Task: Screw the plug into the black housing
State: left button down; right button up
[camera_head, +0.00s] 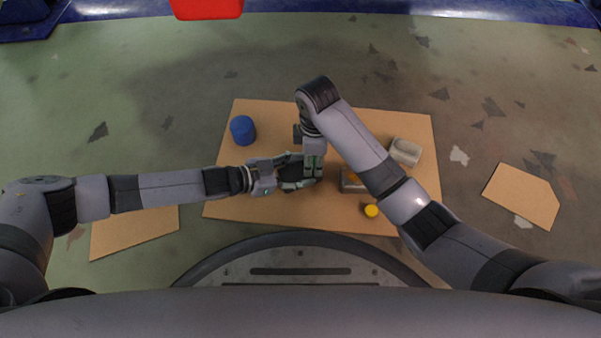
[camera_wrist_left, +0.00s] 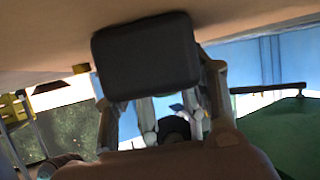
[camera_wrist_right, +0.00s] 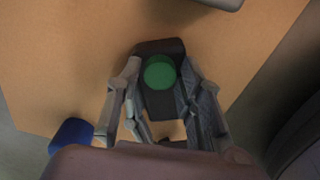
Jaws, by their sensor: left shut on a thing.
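The black housing shows large in the left wrist view (camera_wrist_left: 147,60), between the fingers of my left gripper (camera_head: 302,172), which is shut on it. The housing also shows in the right wrist view (camera_wrist_right: 160,47). The green plug (camera_wrist_right: 159,72) appears there as a round disc in front of the housing. My right gripper (camera_wrist_right: 160,68) points down over it, with one finger on each side of the plug. Whether the fingers touch the plug is unclear, as is how deep the plug sits. In the head view the two grippers meet and mostly hide both parts.
A cardboard sheet (camera_head: 225,195) lies below. On it are a blue cylinder (camera_head: 242,130), a pale box (camera_head: 405,152), a small container (camera_head: 349,184) partly behind my right arm, and a yellow piece (camera_head: 371,211). Smaller boards lie left (camera_head: 135,230) and right (camera_head: 521,195). A red box (camera_head: 206,8) is at the top.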

jog(key=shift+c, duration=0.5)
grip_shut()
jog(key=shift+o, duration=1.8)
grip_release()
jog(key=shift+r, duration=2.2)
